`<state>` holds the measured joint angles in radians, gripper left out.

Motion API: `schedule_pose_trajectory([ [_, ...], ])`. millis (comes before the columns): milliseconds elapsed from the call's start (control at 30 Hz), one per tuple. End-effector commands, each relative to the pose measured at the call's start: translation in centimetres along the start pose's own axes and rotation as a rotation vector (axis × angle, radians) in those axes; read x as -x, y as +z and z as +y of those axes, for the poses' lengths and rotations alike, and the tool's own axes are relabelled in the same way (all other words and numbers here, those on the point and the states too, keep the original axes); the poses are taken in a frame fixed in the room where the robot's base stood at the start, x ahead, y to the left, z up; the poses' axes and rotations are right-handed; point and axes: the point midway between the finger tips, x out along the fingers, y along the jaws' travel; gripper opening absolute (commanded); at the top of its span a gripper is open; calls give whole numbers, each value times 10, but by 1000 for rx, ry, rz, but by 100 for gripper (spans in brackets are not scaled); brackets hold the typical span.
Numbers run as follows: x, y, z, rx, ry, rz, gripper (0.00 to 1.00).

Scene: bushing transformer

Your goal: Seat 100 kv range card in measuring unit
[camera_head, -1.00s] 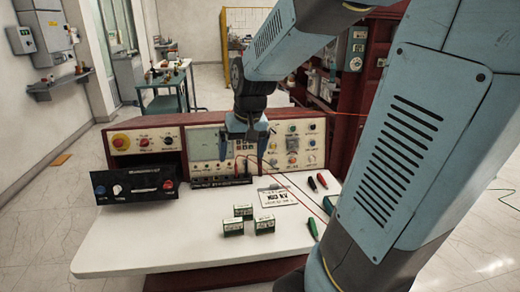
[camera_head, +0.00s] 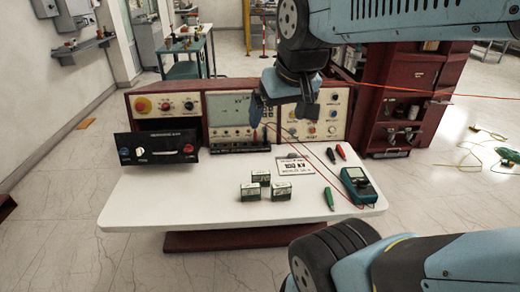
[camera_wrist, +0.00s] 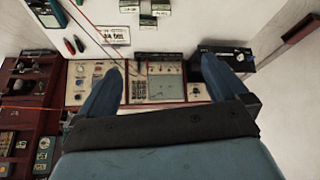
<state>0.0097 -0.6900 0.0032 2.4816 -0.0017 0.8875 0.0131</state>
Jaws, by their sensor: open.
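My gripper (camera_head: 282,108) is open and empty, above and apart from the card, before the panel right of the screen. Its spread fingers show in the wrist view (camera_wrist: 160,75).
Three small green-and-white blocks (camera_head: 260,178) stand left of the card. Probes, a green clip (camera_head: 329,198) and a teal meter (camera_head: 358,184) lie to the right, with red leads near the card. A black box (camera_head: 156,147) stands left. The front-left tabletop is clear.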

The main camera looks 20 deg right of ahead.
Motion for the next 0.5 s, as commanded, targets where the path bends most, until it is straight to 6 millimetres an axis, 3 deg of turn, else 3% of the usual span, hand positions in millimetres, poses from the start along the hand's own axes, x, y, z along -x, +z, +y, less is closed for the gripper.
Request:
schedule_pose_trajectory([
  [500, -94, -70, 14, -107, 33, -181, 100],
])
